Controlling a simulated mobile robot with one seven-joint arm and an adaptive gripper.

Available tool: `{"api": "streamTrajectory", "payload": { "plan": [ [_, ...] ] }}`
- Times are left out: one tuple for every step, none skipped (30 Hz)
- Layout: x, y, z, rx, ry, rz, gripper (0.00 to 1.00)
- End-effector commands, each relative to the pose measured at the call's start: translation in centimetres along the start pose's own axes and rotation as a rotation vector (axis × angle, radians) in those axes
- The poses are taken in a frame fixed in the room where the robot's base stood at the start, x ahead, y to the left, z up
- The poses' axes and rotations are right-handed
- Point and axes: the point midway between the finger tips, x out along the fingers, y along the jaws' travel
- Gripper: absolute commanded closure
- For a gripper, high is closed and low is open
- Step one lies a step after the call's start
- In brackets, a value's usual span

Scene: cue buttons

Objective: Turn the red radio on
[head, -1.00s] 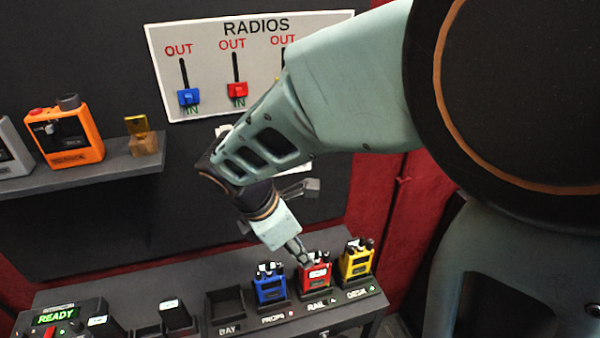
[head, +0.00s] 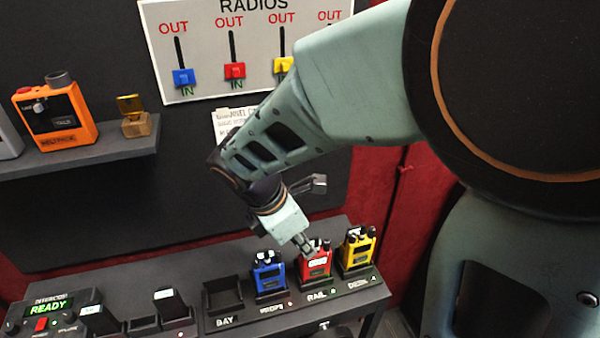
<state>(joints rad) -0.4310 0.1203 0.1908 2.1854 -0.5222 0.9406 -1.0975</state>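The red radio (head: 316,266) stands upright in the RAIL slot of the dark console, between the blue radio (head: 268,277) and the yellow radio (head: 357,250). My gripper (head: 307,248) reaches down from the upper left to the top of the red radio. Its fingertips look close together and overlap the radio's top left side in the picture. I cannot tell whether they touch it or whether they are fully shut. The knobs on top of the red radio are partly hidden and too small to read.
The console (head: 150,275) has an empty BAY slot (head: 222,298) left of the blue radio. A READY intercom (head: 48,307) sits at the far left. A RADIOS board (head: 205,75) hangs behind, with sliders. An orange beltpack (head: 56,112) stands on the shelf.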

Motion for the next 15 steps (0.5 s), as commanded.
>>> {"api": "streamTrajectory", "payload": {
  "plan": [
    [-0.01, 0.01, 0.00, 0.000, 0.000, 0.000, 1.00],
    [-0.01, 0.01, 0.00, 0.000, 0.000, 0.000, 1.00],
    [-0.01, 0.01, 0.00, 0.000, 0.000, 0.000, 1.00],
    [-0.01, 0.01, 0.00, 0.000, 0.000, 0.000, 1.00],
    [-0.01, 0.01, 0.00, 0.001, 0.000, 0.000, 1.00],
    [-0.02, 0.03, 0.00, 0.007, 0.000, -0.003, 1.00],
    [-0.03, 0.05, 0.01, 0.016, 0.000, -0.007, 1.00],
    [-0.05, 0.07, 0.02, 0.030, 0.000, -0.013, 1.00],
    [-0.08, 0.12, 0.03, 0.057, -0.001, -0.024, 1.00],
    [-0.08, 0.16, 0.03, 0.079, -0.001, -0.033, 1.00],
    [-0.07, 0.16, 0.04, 0.103, -0.002, -0.044, 1.00],
    [-0.09, 0.20, 0.06, 0.135, -0.003, -0.057, 1.00],
    [-0.10, 0.23, 0.06, 0.160, -0.004, -0.066, 1.00],
    [-0.09, 0.21, 0.05, 0.180, -0.004, -0.075, 1.00],
    [-0.07, 0.21, 0.04, 0.205, -0.005, -0.086, 1.00]
  ]
}}
